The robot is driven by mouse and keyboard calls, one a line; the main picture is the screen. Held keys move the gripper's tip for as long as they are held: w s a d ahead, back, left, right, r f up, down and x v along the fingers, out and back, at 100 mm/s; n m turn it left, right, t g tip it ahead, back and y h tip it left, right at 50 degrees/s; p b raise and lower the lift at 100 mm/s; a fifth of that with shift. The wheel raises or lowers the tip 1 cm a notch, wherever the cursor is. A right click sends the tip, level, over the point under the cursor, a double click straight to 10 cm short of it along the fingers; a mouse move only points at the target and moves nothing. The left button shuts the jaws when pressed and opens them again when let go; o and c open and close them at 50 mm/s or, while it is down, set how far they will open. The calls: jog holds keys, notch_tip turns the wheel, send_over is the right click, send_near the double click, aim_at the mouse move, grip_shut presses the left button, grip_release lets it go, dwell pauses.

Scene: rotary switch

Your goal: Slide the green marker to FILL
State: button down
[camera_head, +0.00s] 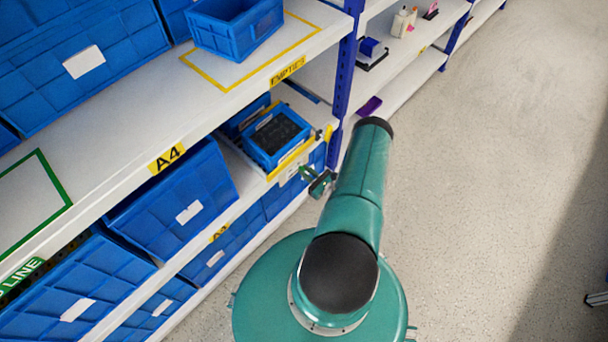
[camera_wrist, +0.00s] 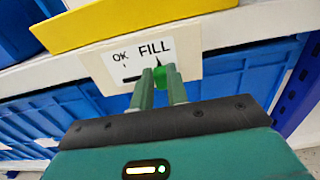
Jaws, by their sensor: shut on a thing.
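The green marker (camera_wrist: 160,74) sits low on a pale label plate (camera_wrist: 188,68) in the wrist view, below the word FILL and right of OK. My gripper (camera_wrist: 160,84) is shut on the green marker, its two green fingers reaching up to it. Part of the marker is hidden by the fingers. A dark pointer mark shows just above the marker, under FILL. In the head view my gripper (camera_head: 322,183) is at the shelf edge beside the label plate (camera_head: 291,172), below a small blue bin.
A yellow strip (camera_wrist: 130,22) runs above the plate. The small blue bin with dark contents (camera_head: 276,138) stands on the shelf in the head view. Large blue bins (camera_head: 172,200) fill the shelves to the left. A blue rack post (camera_head: 343,75) stands close by. Open floor (camera_head: 480,170) lies right.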

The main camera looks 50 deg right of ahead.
jog(key=shift+d, duration=0.3)
jog(key=c, duration=1.4)
grip_release()
jog(key=shift+o, duration=0.2)
jog(key=shift+a, duration=0.1)
jog(key=s, duration=1.3)
jog(key=shift+s+d, duration=0.2)
jog(key=shift+s, duration=0.2)
jog(key=shift+s, duration=0.15)
